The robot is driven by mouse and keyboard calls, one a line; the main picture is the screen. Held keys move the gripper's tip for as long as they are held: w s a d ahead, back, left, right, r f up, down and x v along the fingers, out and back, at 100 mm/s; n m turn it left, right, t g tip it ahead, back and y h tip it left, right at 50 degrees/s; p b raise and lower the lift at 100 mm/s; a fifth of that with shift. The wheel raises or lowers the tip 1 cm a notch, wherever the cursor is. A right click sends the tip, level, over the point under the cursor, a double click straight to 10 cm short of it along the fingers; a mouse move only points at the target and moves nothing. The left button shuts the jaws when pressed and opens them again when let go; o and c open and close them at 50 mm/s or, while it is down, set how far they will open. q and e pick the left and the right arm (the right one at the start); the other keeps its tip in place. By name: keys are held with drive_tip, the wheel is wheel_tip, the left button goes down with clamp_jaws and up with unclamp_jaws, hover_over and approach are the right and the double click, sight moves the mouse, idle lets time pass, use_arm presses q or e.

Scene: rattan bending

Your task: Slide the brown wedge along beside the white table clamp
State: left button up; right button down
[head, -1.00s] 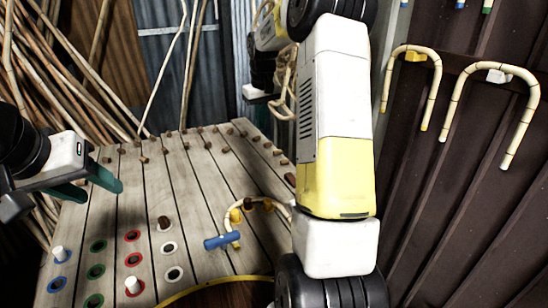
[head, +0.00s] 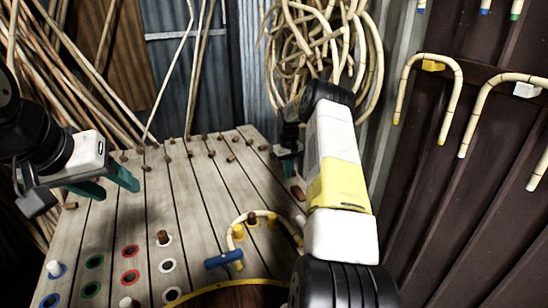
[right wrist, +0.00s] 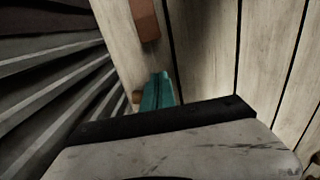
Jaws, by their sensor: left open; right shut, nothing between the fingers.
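The brown wedge (head: 298,193) appears to be the reddish-brown block lying near the right edge of the slatted table, just left of my right arm. In the right wrist view a reddish-brown block (right wrist: 147,18) lies at the top, beyond my fingertips. My right gripper (head: 287,153) is shut and empty, low at the table's right edge; its green fingers (right wrist: 157,91) are apart from the block. A small white piece (head: 300,220) beside my right arm may be the white table clamp; the arm partly hides it. My left gripper (head: 110,184) is open and empty over the table's left side.
A bent rattan piece (head: 238,229) stands among yellow and brown pegs, with a blue-handled clamp (head: 224,260) at its end. Coloured ring holes (head: 130,250) fill the front left. Several brown pegs (head: 193,154) dot the far table. The middle slats are clear. Rattan coils hang behind.

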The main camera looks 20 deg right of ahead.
sight(290, 186)
wheel_tip(290, 186, down, 2)
drive_tip(key=shift+f, duration=0.2)
drive_tip(key=shift+s+d+r, duration=0.1)
drive_tip(key=shift+s+d, duration=0.1)
drive_tip(key=shift+s, duration=1.75)
drive_tip(key=shift+d, duration=0.1)
